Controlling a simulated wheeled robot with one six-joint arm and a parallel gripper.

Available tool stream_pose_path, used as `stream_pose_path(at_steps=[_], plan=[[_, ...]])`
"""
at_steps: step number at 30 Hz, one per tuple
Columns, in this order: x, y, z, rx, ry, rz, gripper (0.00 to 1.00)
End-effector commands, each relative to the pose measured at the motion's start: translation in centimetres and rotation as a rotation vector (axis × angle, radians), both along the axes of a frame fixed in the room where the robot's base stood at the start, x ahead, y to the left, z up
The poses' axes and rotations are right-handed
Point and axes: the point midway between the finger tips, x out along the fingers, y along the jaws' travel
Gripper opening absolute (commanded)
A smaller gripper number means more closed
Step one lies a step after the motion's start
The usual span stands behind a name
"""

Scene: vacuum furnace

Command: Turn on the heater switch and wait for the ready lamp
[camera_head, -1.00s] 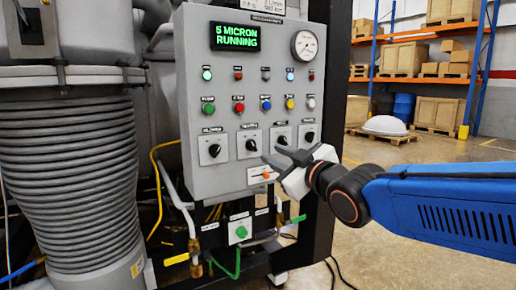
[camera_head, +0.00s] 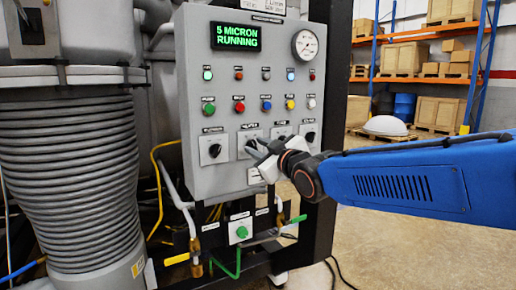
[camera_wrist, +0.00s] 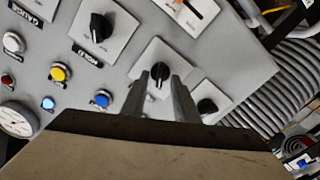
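The heater switch (camera_head: 241,149) is the second black rotary knob from the left on the grey control panel (camera_head: 225,183); its small label seems to read HEATER. My gripper (camera_head: 257,147) is in front of it and partly hides it. In the wrist view the knob (camera_wrist: 159,75) shows between the tips of my two open fingers (camera_wrist: 168,92); I cannot tell whether they touch it. A row of small lamps runs under the display (camera_head: 236,37), which reads "5 MICRON RUNNING". The green lamp (camera_head: 207,75) at the left looks lit. The lamp labels are too small to read.
Other rotary knobs (camera_head: 214,150) flank the switch closely. Coloured push buttons (camera_head: 239,106) sit above and a pressure gauge (camera_head: 305,44) is at top right. Below are a green knob (camera_head: 241,231) and valves with pipes. A large ribbed bellows (camera_head: 70,180) stands at the left.

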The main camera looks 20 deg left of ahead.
Motion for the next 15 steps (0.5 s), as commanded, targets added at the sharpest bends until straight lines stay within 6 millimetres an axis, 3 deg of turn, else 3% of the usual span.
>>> stream_pose_path(at_steps=[3, 6, 7, 15], plan=[[-0.01, -0.02, 0.0, 0.0, 0.0, 0.0, 0.27], [-0.01, -0.02, 0.0, 0.0, 0.0, 0.0, 0.03], [-0.02, -0.02, 0.0, 0.0, 0.0, 0.0, 0.0], [-0.02, -0.02, -0.01, 0.005, 0.006, 0.0, 0.0]])
